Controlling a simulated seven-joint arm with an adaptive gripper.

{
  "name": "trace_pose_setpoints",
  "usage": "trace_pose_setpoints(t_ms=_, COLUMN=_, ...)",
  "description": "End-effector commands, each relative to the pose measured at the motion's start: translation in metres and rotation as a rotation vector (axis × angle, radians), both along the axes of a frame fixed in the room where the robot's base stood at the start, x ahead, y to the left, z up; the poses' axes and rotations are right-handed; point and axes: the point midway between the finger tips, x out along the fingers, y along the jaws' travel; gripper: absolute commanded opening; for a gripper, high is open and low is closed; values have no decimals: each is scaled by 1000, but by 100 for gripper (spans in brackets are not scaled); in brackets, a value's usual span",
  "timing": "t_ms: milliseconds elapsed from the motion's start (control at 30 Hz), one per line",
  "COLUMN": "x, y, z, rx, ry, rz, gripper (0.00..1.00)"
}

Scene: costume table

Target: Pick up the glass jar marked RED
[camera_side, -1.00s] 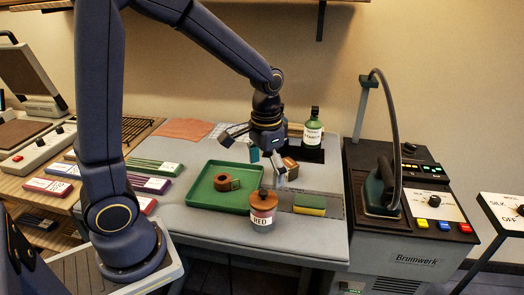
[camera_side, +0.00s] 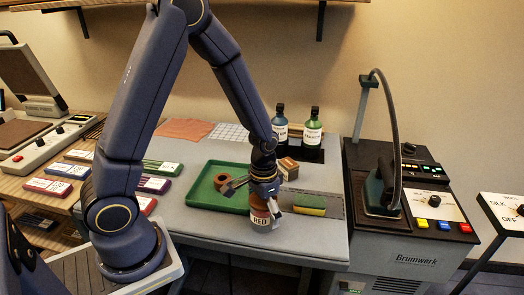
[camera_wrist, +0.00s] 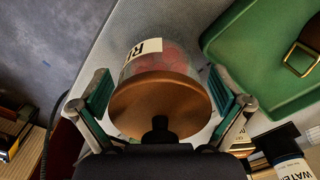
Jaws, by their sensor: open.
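The glass jar marked RED (camera_side: 261,219) stands upright on the grey table in front of the green tray, its label facing the side camera. Its upper part is hidden behind my gripper (camera_side: 262,200) in the side view. In the wrist view the jar's copper-coloured lid (camera_wrist: 160,104) with a dark knob fills the middle, and part of its white label shows above. My gripper (camera_wrist: 160,108) is open, with one green-padded finger on each side of the jar. Whether the pads touch the glass cannot be told.
A brown block (camera_side: 288,168) and a yellow-green sponge (camera_side: 311,206) are close by on the right. Two bottles (camera_side: 313,132) stand at the back.

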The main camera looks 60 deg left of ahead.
Motion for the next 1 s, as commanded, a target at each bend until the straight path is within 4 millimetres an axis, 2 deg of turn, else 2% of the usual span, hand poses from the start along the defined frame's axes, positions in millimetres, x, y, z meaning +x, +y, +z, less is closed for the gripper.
trace_pose_setpoints(t_ms=67, x=0, y=0, z=0, rx=0, ry=0, rz=0, gripper=100)
trace_pose_setpoints(t_ms=133, x=0, y=0, z=0, rx=0, ry=0, rz=0, gripper=96)
trace_pose_setpoints(t_ms=1000, x=0, y=0, z=0, rx=0, ry=0, rz=1, gripper=6)
